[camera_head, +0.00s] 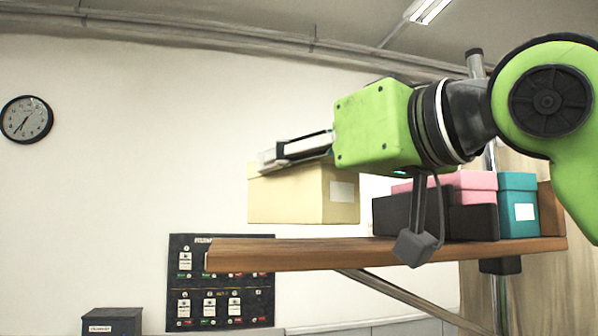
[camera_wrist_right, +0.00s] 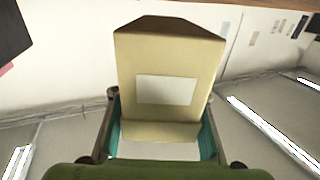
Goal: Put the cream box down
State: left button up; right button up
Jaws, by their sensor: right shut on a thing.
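The cream box (camera_head: 290,195) has a pale label on one face and looks upright. My right gripper (camera_head: 285,155) is shut on the top part of the box. In the right wrist view the cream box (camera_wrist_right: 165,60) sits between the two fingers, with its label facing the camera. In the head view the box appears just over the left part of the wooden shelf (camera_head: 300,255), with a thin strip of wall showing between its underside and the shelf. My left gripper is in neither view.
Dark boxes (camera_head: 473,222), a pink box (camera_head: 475,182) and a teal box (camera_head: 519,190) stand on the shelf's right part. The shelf's left end is bare. A dark panel (camera_head: 190,300) hangs behind it, and a dark grey box (camera_head: 112,322) is lower left.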

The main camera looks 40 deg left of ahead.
jog(key=shift+a+f, duration=0.1)
jog(key=shift+f, duration=0.85)
jog(key=o, duration=1.2)
jog(key=shift+f, duration=0.15)
jog(key=shift+d, duration=0.3)
jog(key=b+v, duration=0.5)
jog(key=v, duration=0.6)
jog(key=shift+s+d, duration=0.2)
jog(key=shift+d, duration=0.05)
